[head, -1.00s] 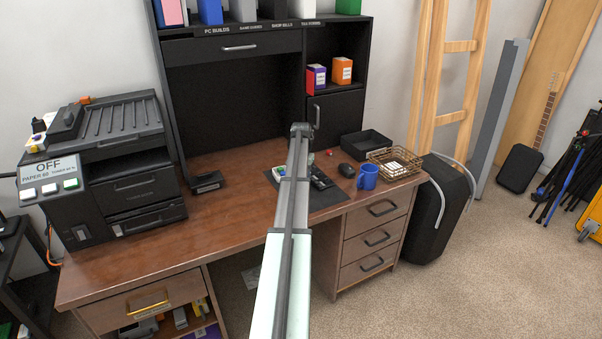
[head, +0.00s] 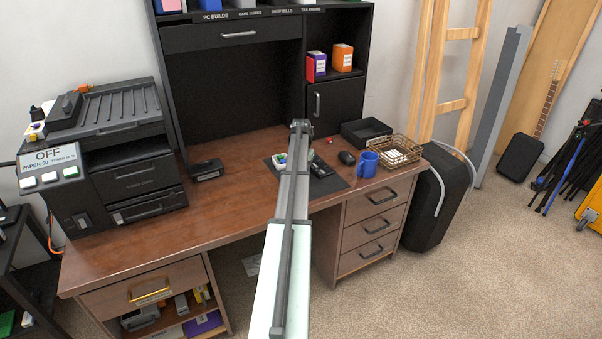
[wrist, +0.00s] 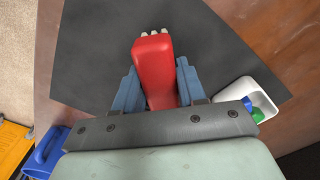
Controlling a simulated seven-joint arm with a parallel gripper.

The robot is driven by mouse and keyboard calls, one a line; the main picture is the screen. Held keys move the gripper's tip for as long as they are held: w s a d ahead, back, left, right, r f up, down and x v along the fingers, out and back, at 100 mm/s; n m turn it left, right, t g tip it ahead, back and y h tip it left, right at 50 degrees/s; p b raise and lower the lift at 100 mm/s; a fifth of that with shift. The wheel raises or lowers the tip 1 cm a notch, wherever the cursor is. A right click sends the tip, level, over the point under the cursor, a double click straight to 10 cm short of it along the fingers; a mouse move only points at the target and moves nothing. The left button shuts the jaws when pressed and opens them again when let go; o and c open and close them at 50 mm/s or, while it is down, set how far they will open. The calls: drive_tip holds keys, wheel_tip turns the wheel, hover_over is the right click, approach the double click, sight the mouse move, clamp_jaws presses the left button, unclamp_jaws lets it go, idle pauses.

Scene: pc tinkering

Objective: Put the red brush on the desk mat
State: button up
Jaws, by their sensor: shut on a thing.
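The red brush (wrist: 155,70) is between the two blue fingers of my gripper (wrist: 155,85) in the wrist view, its pale bristles pointing away from my wrist. My gripper is shut on it. The dark desk mat (wrist: 90,60) lies below the brush in that view; whether they touch cannot be told. In the head view the desk mat (head: 335,184) lies on the brown desk, and my arm covers part of it. My gripper's fingers are mostly hidden there behind my arm.
A white tray (wrist: 238,92) with green and blue items sits at the mat's edge. A blue mug (head: 368,164), black mouse (head: 346,158), wire basket (head: 397,151) and black tray (head: 366,132) stand to the right.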

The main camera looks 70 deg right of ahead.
drive_tip(key=shift+f, duration=0.35)
drive_tip(key=o, duration=0.7)
drive_tip(key=shift+o, duration=0.3)
drive_tip(key=o, duration=0.5)
drive_tip(key=shift+r, duration=4)
drive_tip(key=shift+r, duration=0.1)
